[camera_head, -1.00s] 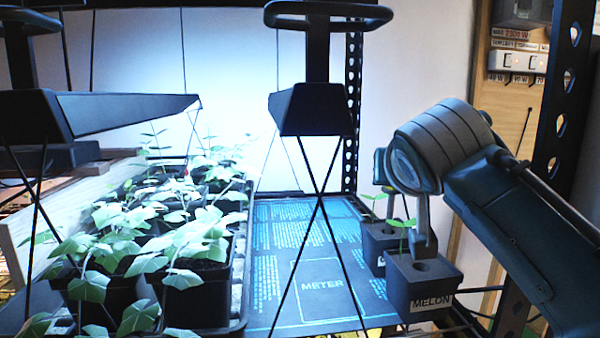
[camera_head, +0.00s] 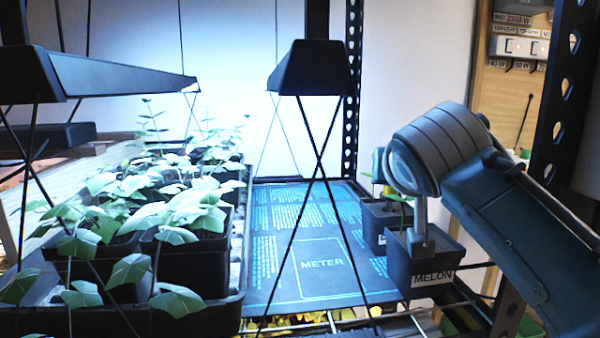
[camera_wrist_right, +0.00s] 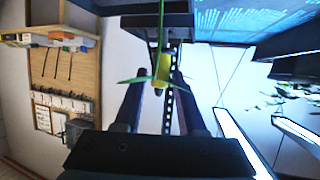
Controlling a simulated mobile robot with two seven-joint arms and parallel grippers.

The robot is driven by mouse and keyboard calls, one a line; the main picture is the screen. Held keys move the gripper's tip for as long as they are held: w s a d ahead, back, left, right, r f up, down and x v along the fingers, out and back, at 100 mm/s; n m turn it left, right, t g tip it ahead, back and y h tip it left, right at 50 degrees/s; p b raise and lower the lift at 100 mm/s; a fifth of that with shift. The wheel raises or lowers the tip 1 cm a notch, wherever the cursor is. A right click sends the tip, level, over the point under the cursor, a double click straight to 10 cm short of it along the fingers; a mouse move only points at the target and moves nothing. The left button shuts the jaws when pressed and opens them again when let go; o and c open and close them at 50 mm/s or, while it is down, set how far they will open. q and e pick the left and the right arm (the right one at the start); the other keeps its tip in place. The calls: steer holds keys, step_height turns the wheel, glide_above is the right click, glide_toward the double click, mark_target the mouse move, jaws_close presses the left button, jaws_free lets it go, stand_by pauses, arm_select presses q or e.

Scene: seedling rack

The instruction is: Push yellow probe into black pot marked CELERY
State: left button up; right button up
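A dark pot marked MELON (camera_head: 412,278) stands at the right end of the shelf. A second dark pot (camera_head: 373,232) is behind it, its label mostly hidden; I cannot read CELERY on any pot. My right gripper (camera_head: 420,240) comes in from the right, a finger low over the MELON pot's opening. In the wrist view, a yellow piece, likely the probe (camera_wrist_right: 161,68), shows between the two dark fingers of my right gripper (camera_wrist_right: 160,85), with green leaves and a stem beside it. Whether the fingers touch it is unclear. My left gripper is out of view.
A tray (camera_head: 238,290) of leafy seedlings fills the left. A blue printed mat marked METER (camera_head: 322,264) lies clear beside the pots. A hanging lamp (camera_head: 312,68) with crossed cords and a black perforated post (camera_head: 565,95) flank the space.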

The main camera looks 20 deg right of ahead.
steer(key=o, duration=0.3)
steer(key=v, duration=1)
steer(key=shift+p, duration=0.4)
steer(key=shift+s+f, duration=0.1)
steer(key=s+a+f+n+g+y+p, duration=0.2)
steer(key=s+a+n+g+p, duration=0.15)
steer(key=s, duration=0.45)
steer(key=s+a+f+n+g+y+p, duration=0.25)
steer(key=s+p, duration=0.25)
steer(key=s, duration=0.3)
steer(key=s+a+f+n+g+y+p, duration=0.1)
steer(key=s+a+n+g+y+p, duration=0.15)
steer(key=s+p, duration=0.4)
steer(key=shift+t, duration=0.35)
steer(key=r+p, duration=1.1)
steer(key=r, duration=0.1)
steer(key=r+p, duration=1.2)
steer(key=s+r+p, duration=0.1)
steer(key=r+p, duration=1)
steer(key=r, duration=0.1)
steer(key=shift+d+r, duration=0.15)
steer(key=shift+d, duration=0.15)
